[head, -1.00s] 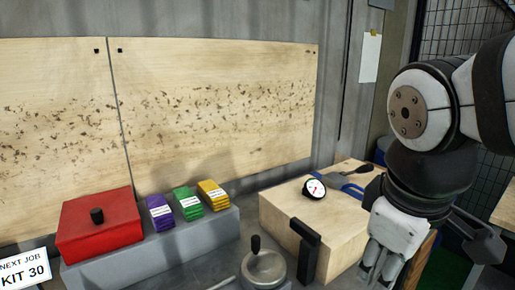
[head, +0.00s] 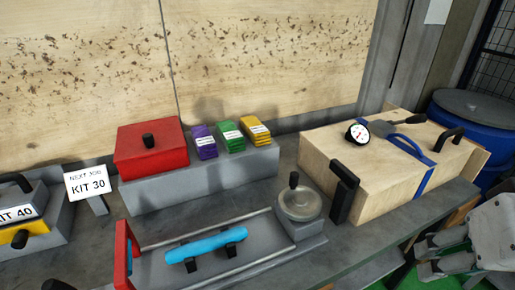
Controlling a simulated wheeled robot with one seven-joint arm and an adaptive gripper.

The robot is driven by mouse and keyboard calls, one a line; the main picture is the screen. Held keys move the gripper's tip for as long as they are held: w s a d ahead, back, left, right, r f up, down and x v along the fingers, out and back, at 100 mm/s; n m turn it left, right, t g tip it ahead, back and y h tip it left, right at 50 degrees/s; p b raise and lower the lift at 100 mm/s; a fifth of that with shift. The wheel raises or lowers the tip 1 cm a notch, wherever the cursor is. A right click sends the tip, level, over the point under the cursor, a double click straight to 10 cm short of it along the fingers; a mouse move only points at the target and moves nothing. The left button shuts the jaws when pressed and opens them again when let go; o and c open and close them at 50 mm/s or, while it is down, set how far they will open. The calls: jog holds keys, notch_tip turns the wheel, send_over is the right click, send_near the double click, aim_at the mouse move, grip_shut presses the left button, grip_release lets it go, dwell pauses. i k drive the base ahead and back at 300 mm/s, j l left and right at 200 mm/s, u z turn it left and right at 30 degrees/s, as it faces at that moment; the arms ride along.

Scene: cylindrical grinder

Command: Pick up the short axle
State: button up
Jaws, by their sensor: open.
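A light-blue rounded bar (head: 206,245) rests on two black supports in a long grey tray (head: 160,270) of the bench machine. I cannot tell for sure whether this bar is the short axle; nothing in view is labelled so. My gripper (head: 424,261) is at the lower right of the head view, open and empty, to the right of the wooden box and well apart from the blue bar. Part of my gripper is cut off by the right edge.
A handwheel (head: 300,203) stands at the tray's right end, a red handle (head: 122,248) at its left. Behind are a red box (head: 152,150) and colored packs. A wooden box (head: 365,172) with a gauge and a blue barrel (head: 468,118) stand right. A sign (head: 87,182) reads KIT 30.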

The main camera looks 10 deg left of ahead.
aim_at(198, 247)
jog(key=u, duration=0.9)
jog(key=j+u, duration=0.1)
jog(key=k+j+z, duration=0.2)
jog(key=j, duration=0.2)
jog(key=k+j+z, duration=0.15)
jog(key=j, duration=0.2)
jog(key=i, duration=0.05)
